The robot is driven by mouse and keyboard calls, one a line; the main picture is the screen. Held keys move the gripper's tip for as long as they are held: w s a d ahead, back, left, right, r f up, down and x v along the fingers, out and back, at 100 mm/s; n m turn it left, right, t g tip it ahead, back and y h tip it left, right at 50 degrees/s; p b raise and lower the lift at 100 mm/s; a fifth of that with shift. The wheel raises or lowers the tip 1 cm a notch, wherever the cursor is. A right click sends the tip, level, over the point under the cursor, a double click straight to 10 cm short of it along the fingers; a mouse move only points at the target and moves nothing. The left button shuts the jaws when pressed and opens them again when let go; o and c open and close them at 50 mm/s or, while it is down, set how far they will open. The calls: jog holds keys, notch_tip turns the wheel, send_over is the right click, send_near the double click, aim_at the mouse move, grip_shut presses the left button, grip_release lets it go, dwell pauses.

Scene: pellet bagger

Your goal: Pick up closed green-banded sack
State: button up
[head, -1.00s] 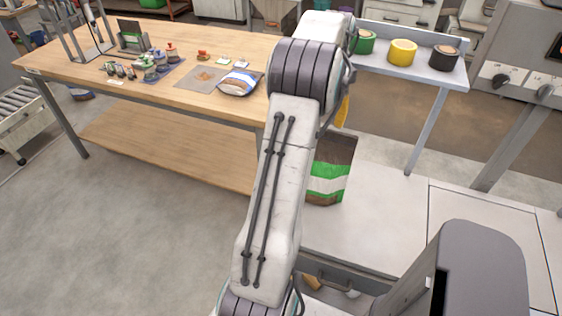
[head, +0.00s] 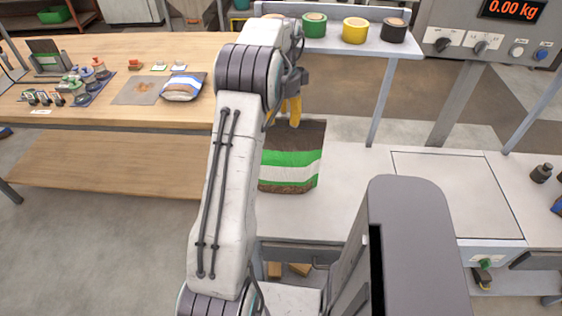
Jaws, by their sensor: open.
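The green-banded sack (head: 297,172) stands upright on the light bench, brown with green and white bands. Its left part is hidden behind my arm. My gripper (head: 294,120) has yellow fingers that point down at the sack's top edge. The fingers are open and partly hidden by the wrist. I cannot tell whether they touch the sack.
The light bench (head: 370,165) has free room right of the sack. A blue-banded sack (head: 184,86) lies on the wooden table (head: 150,108). A display reads 0.00 kg.

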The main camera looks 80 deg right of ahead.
aim_at(283, 133)
jog(key=shift+f+p, duration=0.35)
jog(key=shift+f, duration=2.4)
jog(key=shift+c, duration=0.3)
grip_shut()
jog(key=shift+d+r, duration=0.1)
jog(key=shift+r, duration=0.05)
